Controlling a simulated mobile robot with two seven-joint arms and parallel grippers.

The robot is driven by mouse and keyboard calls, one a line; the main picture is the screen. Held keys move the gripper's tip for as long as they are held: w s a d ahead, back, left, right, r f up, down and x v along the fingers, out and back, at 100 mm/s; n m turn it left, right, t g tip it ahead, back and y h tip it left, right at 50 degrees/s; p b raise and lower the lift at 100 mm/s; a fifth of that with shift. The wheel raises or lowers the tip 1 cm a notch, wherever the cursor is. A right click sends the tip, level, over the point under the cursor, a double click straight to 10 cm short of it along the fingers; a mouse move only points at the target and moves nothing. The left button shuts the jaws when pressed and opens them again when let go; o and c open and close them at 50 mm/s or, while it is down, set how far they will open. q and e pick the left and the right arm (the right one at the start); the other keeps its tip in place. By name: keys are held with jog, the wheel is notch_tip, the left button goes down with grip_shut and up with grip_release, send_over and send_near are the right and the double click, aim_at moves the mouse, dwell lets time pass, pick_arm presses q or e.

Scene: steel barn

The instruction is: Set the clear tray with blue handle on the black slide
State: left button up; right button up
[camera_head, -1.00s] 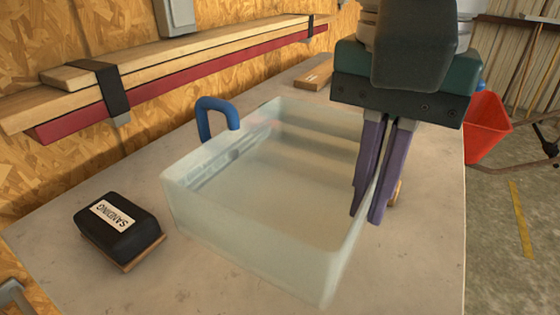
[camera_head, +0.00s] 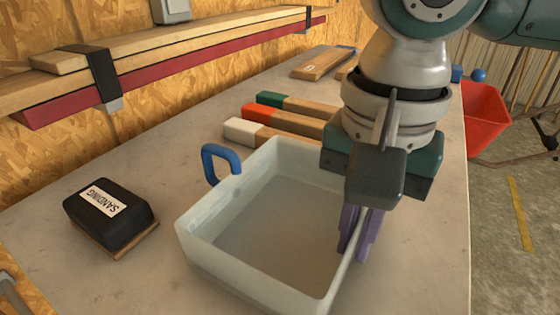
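The clear tray (camera_head: 215,262) is a whitish see-through box, open at the top and apparently empty, over the grey bench. Its blue handle (camera_head: 221,158) stands up at the back left side. My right gripper (camera_head: 357,238) comes down from the upper right. Its purple fingers are closed around the tray's right wall. I cannot tell whether the tray's underside touches the bench. No black slide can be clearly made out. My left gripper is not in view.
A black sanding block (camera_head: 112,218) lies at the left of the bench (camera_head: 60,285). Wooden bars with green, red and white ends (camera_head: 285,117) lie behind the tray. A red bin (camera_head: 485,118) stands beyond the right edge. Strapped boards (camera_head: 160,75) line the wall.

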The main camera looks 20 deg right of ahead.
jog(key=o, duration=0.4)
jog(key=shift+r, duration=0.1)
